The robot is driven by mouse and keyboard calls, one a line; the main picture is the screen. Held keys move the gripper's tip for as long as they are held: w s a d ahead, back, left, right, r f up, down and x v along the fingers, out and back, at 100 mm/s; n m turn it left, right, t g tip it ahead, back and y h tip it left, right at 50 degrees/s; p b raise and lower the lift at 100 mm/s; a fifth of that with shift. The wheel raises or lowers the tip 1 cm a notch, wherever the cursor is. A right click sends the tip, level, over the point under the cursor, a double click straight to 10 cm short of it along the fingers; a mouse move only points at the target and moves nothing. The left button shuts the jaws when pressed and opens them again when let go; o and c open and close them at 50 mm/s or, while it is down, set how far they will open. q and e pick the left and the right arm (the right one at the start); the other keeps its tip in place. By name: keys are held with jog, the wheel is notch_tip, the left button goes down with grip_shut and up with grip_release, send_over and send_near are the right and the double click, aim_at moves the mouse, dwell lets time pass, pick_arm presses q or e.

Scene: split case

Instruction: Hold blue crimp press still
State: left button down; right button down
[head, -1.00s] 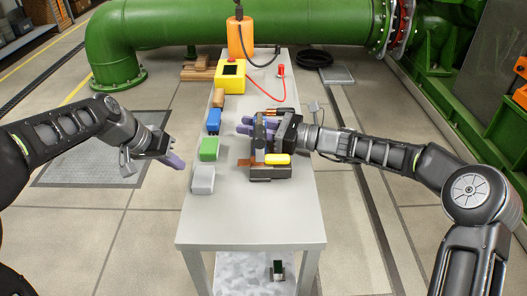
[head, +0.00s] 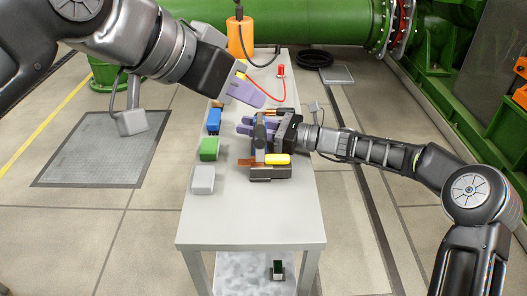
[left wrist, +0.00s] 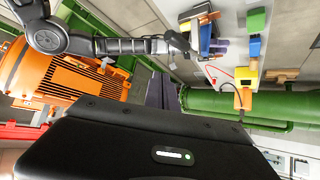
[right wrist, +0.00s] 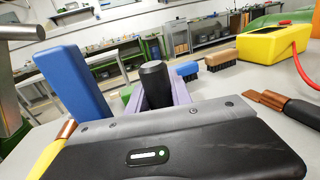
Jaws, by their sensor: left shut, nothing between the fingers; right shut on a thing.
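The blue crimp press shows in the right wrist view as a tall blue bar (right wrist: 72,80) left of the fingers. In the head view it is mostly hidden among the dark device and my right gripper (head: 245,126). In the right wrist view the purple fingers of my right gripper are shut on a black round handle (right wrist: 155,82); whether the handle joins the blue bar I cannot tell. My left gripper (head: 248,92) is shut and empty, held above the table's far half, up and left of the press. Its purple fingers also show in the left wrist view (left wrist: 160,92).
On the grey table (head: 250,222), a dark base (head: 270,173) carries a yellow handle (head: 277,159). A blue block (head: 213,120), a green block (head: 209,149) and a grey block (head: 203,180) line the left edge. A yellow box (right wrist: 272,45) and red cable lie behind. The front is clear.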

aim_at(262, 138)
pick_arm(q)
jog(key=shift+f, duration=0.15)
jog(key=shift+s+f, duration=0.2)
jog(key=shift+f, duration=2.7)
jog(key=shift+f, duration=0.1)
